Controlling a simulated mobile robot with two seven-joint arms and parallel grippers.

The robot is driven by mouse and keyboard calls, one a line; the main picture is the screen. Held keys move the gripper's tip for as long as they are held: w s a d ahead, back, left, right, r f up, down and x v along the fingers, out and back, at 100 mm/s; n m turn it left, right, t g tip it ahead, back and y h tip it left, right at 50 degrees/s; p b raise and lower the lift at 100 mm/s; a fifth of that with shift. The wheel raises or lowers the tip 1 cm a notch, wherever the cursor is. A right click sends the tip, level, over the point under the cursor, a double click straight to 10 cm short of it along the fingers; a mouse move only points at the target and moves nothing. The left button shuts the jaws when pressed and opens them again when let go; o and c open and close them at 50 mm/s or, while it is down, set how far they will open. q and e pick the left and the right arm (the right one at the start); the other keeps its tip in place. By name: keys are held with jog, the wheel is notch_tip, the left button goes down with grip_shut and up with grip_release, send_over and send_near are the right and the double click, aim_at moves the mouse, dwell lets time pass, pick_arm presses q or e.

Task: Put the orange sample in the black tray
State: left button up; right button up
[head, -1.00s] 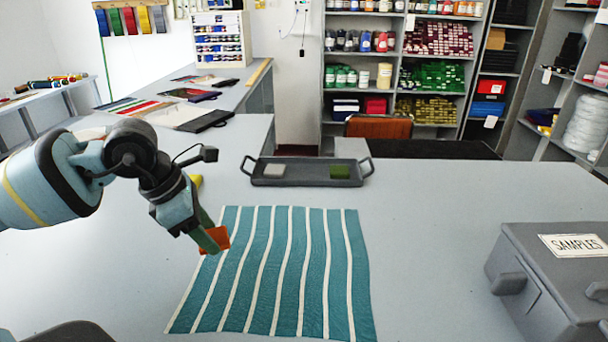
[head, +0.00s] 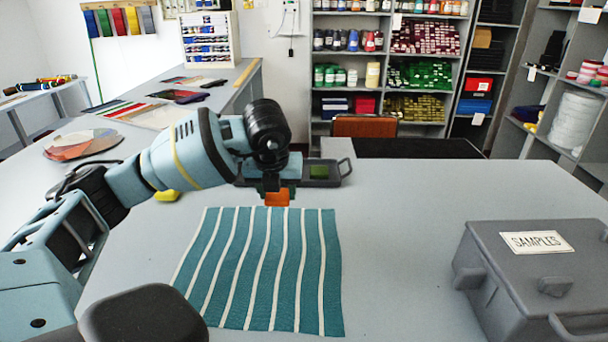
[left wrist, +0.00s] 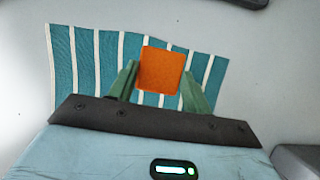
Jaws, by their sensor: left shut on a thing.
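The orange sample (head: 277,198) is a small flat square held in my left gripper (head: 276,192), above the far edge of the striped cloth. In the left wrist view the orange sample (left wrist: 161,69) sits between the two green fingers of my left gripper (left wrist: 160,85). The black tray (head: 330,180) is on the counter just behind the gripper. My arm hides much of its left part. A dark green sample (head: 319,172) shows in its right part. My right gripper is not in view.
A teal and white striped cloth (head: 262,265) lies flat on the counter. A grey box labelled SAMPLES (head: 520,265) stands at the right. A small yellow thing (head: 167,195) lies left of the cloth. The counter between tray and box is clear.

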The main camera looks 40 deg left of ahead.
pick_arm(q)
jog(key=shift+w+d+r, duration=0.1)
jog(key=shift+w, duration=0.15)
jog(key=w+a, duration=0.3)
jog(key=w, duration=0.1)
jog(key=w+a+f, duration=0.1)
jog(key=w+a, duration=0.2)
jog(key=w, duration=0.1)
jog(key=w+a, duration=0.3)
jog(key=w, duration=0.1)
jog(key=shift+w+a+f, duration=0.1)
jog(key=shift+a+f, duration=0.15)
jog(key=shift+w+a, duration=0.1)
jog(key=shift+w, duration=0.05)
jog(key=shift+f, duration=1.8)
jog(key=shift+f, duration=0.15)
jog(key=o, duration=0.9)
jog(key=shift+o, duration=0.2)
